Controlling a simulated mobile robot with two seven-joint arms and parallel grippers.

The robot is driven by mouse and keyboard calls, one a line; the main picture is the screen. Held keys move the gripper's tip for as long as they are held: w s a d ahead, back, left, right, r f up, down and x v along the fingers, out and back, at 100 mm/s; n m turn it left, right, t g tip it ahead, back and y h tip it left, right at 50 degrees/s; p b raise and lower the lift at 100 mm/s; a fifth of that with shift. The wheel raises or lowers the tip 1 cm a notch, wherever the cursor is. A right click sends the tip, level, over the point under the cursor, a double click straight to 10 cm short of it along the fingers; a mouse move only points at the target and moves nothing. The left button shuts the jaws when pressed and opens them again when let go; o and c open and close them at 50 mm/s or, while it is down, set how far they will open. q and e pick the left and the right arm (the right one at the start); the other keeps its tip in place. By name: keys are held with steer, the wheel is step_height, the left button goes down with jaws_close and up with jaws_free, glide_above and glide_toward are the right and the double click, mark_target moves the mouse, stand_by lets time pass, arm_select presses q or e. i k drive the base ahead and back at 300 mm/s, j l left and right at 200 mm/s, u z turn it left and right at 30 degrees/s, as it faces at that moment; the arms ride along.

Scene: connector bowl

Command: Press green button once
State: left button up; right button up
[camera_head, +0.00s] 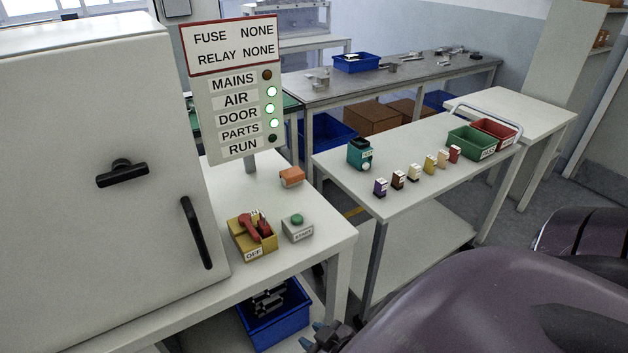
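The green button (297,218) sits on top of a small grey box labelled START (298,233), near the right edge of the white bench (325,243). The button stands up from the box and nothing touches it. My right gripper (312,335) shows only in part at the bottom edge, low and in front of the bench, well apart from the button. Its teal tips show, but the gap between them is unclear. My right arm fills the lower right. My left gripper is out of view.
A yellow switch box with a red lever, marked OFF (253,253), stands just left of the START box. An orange block (291,177) lies behind. A sign panel (237,100) shows AIR, DOOR and PARTS lit green; MAINS and RUN are dark. A large cabinet (80,190) stands left.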

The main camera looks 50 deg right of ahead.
mark_target(296, 218)
steer(key=z, duration=1.3)
